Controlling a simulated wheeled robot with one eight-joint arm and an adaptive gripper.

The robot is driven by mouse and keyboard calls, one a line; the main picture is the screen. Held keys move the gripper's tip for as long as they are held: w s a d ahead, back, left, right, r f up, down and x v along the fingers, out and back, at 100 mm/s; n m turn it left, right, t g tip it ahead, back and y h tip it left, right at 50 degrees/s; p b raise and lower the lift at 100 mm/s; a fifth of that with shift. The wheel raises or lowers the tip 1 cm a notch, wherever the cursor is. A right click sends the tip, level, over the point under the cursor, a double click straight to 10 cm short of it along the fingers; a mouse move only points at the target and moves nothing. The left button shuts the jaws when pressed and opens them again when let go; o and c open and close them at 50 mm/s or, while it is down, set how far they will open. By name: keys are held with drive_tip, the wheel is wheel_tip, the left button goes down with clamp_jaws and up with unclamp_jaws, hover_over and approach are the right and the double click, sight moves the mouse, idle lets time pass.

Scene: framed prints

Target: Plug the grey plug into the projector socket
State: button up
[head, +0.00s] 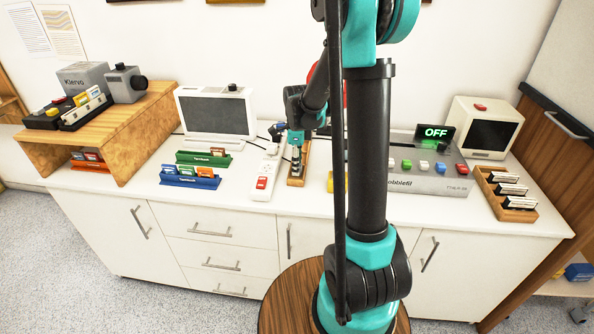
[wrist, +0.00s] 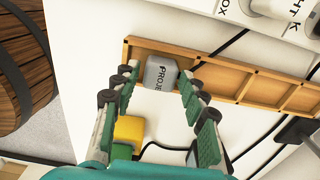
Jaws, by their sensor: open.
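The grey plug (wrist: 161,74), with lettering starting "PROJE", sits in an end compartment of a wooden tray (wrist: 285,97) in the wrist view. My gripper (wrist: 159,82) is open, with one finger on each side of the plug; I cannot tell whether they touch it. In the head view my gripper (head: 296,162) is low over the narrow wooden tray (head: 304,178), and the plug is hard to make out there. A white power strip (head: 268,166) lies left of the tray. Part of it shows at the top of the wrist view (wrist: 284,13); I cannot pick out the projector socket.
A yellow block (wrist: 128,130) is near the plug, and dark cables run across the counter. A grey box with coloured buttons (head: 428,178) stands right of the tray, and slide racks (head: 190,178) and a white screen unit (head: 216,112) stand left.

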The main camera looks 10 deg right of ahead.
drive_tip(key=shift+f, duration=0.65)
drive_tip(key=c, duration=0.8)
drive_tip(key=shift+r, duration=0.1)
drive_tip(key=shift+c, duration=0.2)
wheel_tip(320, 180, up, 20)
